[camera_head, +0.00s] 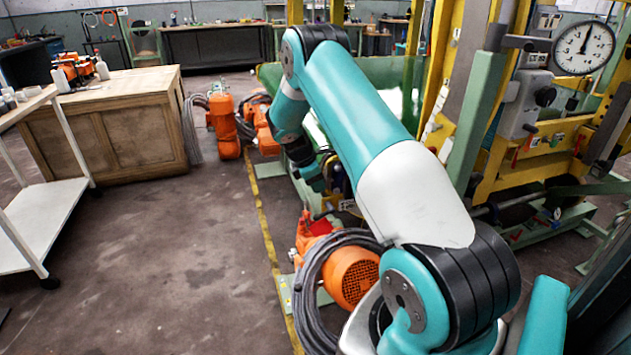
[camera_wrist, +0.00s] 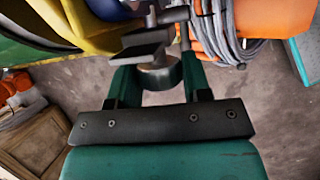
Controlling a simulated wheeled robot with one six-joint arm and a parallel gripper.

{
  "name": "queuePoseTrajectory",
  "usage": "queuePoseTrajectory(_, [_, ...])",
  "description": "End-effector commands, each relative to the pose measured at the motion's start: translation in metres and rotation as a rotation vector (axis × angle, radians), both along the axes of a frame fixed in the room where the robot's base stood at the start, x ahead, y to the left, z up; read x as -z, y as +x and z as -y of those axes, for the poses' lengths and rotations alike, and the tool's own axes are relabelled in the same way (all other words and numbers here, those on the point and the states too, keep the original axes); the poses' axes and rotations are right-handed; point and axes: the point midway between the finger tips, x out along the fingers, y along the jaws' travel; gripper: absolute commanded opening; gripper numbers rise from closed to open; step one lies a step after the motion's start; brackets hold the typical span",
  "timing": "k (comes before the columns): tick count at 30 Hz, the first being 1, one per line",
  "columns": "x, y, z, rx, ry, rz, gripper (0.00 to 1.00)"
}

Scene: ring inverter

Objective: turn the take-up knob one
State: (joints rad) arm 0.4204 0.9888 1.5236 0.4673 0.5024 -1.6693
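In the wrist view, my gripper (camera_wrist: 160,70) has its two green fingers spread apart, one on each side of a round grey knob-like part (camera_wrist: 160,76). The part fills most of the space between the fingers. I cannot tell whether they press on it or only stand around it. A grey metal bracket (camera_wrist: 145,42) sits just beyond the knob. In the head view, my gripper (camera_head: 313,176) is beyond my teal arm, low beside the green and yellow machine. The knob cannot be made out there.
An orange motor (camera_head: 352,277) with coiled grey cable stands below my arm. A dial gauge (camera_head: 584,47) and a grey control box (camera_head: 526,104) are on the yellow frame at right. A wooden crate (camera_head: 115,128) and white cart (camera_head: 45,222) stand at left. The floor between is clear.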

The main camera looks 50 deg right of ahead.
Motion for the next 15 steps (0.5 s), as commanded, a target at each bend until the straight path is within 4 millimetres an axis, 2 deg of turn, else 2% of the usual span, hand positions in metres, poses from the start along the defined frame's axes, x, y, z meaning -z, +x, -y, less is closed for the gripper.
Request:
queuePoseTrajectory(1, [-0.0001,0.0000,0.0000,0.000,0.000,0.000,0.33])
queuePoseTrajectory(3, [-0.0002,-0.0001,-0.0001,0.000,0.000,0.000,0.20])
queuePoseTrajectory(15, [0.0007,-0.0012,-0.0007,0.001,-0.035,0.056,0.21])
